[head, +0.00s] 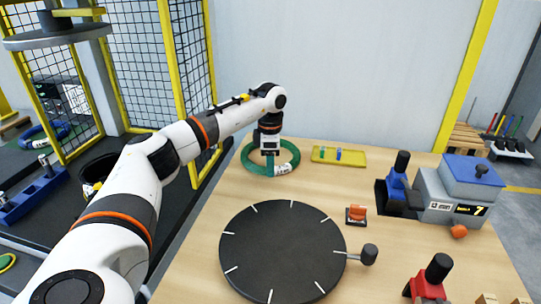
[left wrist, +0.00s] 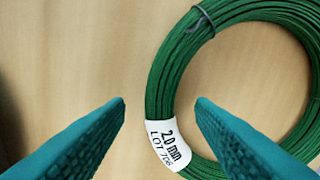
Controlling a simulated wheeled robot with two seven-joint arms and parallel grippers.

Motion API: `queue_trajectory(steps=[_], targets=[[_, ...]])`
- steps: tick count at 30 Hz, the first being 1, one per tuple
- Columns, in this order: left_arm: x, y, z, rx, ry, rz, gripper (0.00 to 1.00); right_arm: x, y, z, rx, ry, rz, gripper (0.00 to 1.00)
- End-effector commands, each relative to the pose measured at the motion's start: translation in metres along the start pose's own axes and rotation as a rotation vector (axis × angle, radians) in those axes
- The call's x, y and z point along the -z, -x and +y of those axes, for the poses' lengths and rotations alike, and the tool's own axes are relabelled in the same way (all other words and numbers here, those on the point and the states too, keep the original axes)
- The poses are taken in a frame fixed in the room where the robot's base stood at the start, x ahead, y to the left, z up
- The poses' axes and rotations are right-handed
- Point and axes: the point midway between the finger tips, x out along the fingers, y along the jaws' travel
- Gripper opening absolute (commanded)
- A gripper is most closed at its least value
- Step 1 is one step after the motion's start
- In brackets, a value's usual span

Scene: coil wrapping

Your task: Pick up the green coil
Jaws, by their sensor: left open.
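The green coil (head: 291,156) lies flat at the far left of the wooden table in the head view. In the left wrist view the green coil (left wrist: 165,85) fills the right side, with a white "2.0 mm LOT 706" label on its near-left band and a dark tie at the top. My left gripper (head: 270,162) is over the coil, pointing down. In the left wrist view the left gripper (left wrist: 161,102) is open, its teal fingers apart with the coil's left band between the tips. Whether the fingers touch it cannot be told. My right gripper is out of view.
A black round turntable (head: 280,250) with white marks stands in front of the coil. A yellow tray (head: 325,158) with small parts lies right of it. A blue-and-grey machine (head: 455,190), an orange item (head: 357,212) and a red tool (head: 428,285) are farther right.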

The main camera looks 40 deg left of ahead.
Motion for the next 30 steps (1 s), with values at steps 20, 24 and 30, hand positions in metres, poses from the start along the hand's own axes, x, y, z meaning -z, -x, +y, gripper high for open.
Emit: queue_trajectory(steps=[20,24,30], targets=[[0.0005,-0.0148,0.0001,0.001,-0.001,0.001,0.02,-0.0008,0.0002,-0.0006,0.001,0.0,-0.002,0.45],[0.0008,-0.0131,-0.0005,0.004,0.0,0.003,0.0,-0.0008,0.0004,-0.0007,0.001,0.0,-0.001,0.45],[0.0007,-0.0128,-0.0005,0.003,0.0,0.003,0.0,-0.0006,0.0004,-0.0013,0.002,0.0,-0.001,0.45]])
